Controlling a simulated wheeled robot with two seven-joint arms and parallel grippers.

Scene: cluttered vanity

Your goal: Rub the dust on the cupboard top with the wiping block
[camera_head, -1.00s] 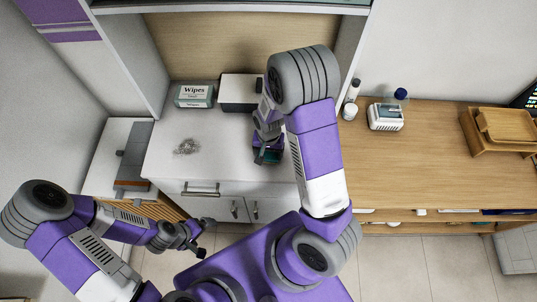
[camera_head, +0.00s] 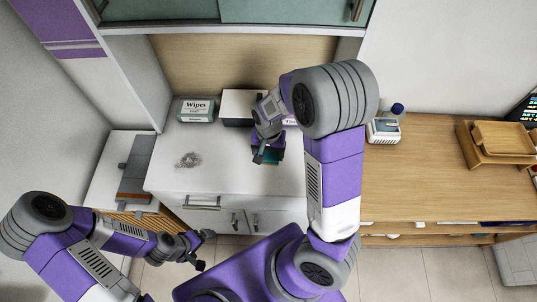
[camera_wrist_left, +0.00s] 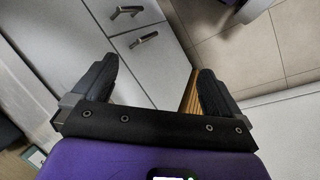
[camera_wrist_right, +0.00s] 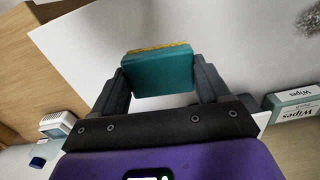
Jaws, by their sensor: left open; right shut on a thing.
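The dust (camera_head: 188,160) is a small grey speckled patch on the white cupboard top (camera_head: 225,178), left of my right gripper. Part of it also shows at the upper right of the right wrist view (camera_wrist_right: 308,22). My right gripper (camera_head: 264,157) is shut on the wiping block (camera_wrist_right: 158,70), a teal block with a yellow layer on its far face. In the head view the block is mostly hidden by the gripper, and I cannot tell whether it touches the top. My left gripper (camera_wrist_left: 160,85) is open and empty, low in front of the cupboard.
A Wipes box (camera_head: 196,110) and a black-and-white box (camera_head: 238,107) stand at the back of the cupboard top. A wooden counter (camera_head: 420,175) to the right holds a white device (camera_head: 384,130) and wooden trays (camera_head: 495,145). The top around the dust is clear.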

